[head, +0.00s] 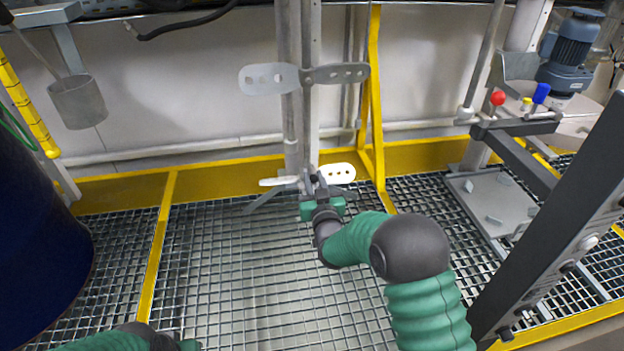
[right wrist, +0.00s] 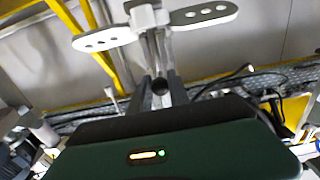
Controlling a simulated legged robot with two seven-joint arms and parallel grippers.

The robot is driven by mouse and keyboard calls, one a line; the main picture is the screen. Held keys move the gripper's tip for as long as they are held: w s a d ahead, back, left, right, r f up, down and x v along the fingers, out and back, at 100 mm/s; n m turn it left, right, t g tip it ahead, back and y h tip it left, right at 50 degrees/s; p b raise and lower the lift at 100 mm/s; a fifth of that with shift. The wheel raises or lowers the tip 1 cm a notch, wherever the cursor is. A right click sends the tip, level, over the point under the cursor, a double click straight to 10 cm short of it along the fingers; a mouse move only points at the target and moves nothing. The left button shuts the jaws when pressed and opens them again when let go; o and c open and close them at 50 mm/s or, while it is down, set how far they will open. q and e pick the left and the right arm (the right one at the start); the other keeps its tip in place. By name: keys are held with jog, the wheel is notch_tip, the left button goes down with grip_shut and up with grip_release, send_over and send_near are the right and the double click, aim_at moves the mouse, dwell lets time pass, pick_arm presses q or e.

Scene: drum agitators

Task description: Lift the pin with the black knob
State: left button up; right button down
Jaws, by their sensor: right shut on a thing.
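An agitator stands upright at the back middle, with a grey shaft (head: 291,120) and flat, holed paddles (head: 268,78). My right gripper (head: 316,182) is at the shaft's lower end, by the lower paddles (head: 336,173). In the right wrist view a small dark round knob (right wrist: 160,86) sits between the fingers of my right gripper (right wrist: 161,82), which is shut on it. In the head view the gripper hides the knob, and the pin itself cannot be made out. Part of my left arm shows at the bottom left, but its fingers are out of view.
A dark blue drum (head: 35,235) stands at the left. A grey cup (head: 78,101) hangs behind it. A yellow frame (head: 374,100) stands right of the shaft. A post with red (head: 497,98) and blue knobs is at the right. The grating floor (head: 250,290) is clear in the middle.

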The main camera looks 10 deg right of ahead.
jog(key=shift+r, duration=0.1)
jog(key=shift+r+p, duration=0.7)
jog(key=shift+r, duration=0.25)
jog(key=c, duration=1.1)
grip_release()
jog(key=shift+f, duration=0.1)
jog(key=s, duration=1)
jog(key=shift+p, duration=0.4)
